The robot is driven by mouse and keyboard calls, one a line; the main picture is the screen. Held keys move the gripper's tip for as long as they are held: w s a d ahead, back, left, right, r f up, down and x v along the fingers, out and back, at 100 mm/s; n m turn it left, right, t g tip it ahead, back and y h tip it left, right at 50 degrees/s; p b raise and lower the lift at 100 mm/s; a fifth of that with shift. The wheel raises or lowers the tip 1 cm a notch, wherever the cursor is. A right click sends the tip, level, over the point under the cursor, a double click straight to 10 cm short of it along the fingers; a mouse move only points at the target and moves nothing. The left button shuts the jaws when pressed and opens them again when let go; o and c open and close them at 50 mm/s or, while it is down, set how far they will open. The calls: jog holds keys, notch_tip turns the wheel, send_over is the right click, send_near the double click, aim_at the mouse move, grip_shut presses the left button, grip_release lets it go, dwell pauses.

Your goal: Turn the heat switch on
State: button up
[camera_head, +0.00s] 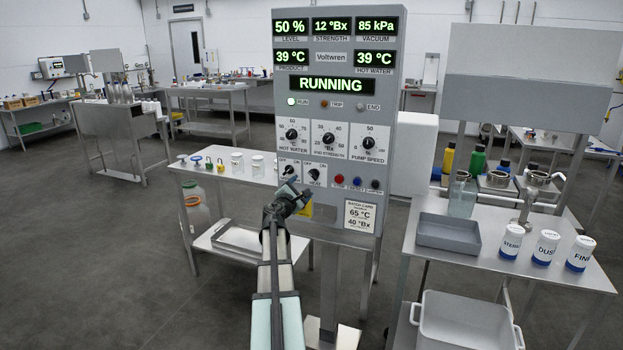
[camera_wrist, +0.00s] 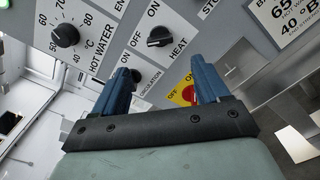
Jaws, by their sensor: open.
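The heat switch (camera_head: 314,175) is a black rotary knob low on the grey control panel (camera_head: 385,100), marked OFF and ON. It also shows in the wrist view (camera_wrist: 159,37), above the fingers, with its HEAT label beside it. Which mark its pointer faces is too small to tell surely. My gripper (camera_head: 298,193) is in front of the panel, just below and left of the switch. In the wrist view my gripper (camera_wrist: 163,75) has its two blue fingers apart with nothing held. The knob lies beyond the fingertips, not between them.
The circulation switch (camera_head: 289,170) is close left of the heat switch. A hot water dial (camera_wrist: 65,36) and a red-and-yellow switch (camera_wrist: 188,94) are also near. The panel reads RUNNING. A side table (camera_head: 410,260) stands right.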

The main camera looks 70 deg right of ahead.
aim_at(312, 177)
jog(key=d, duration=1.1)
jog(key=c, duration=1.1)
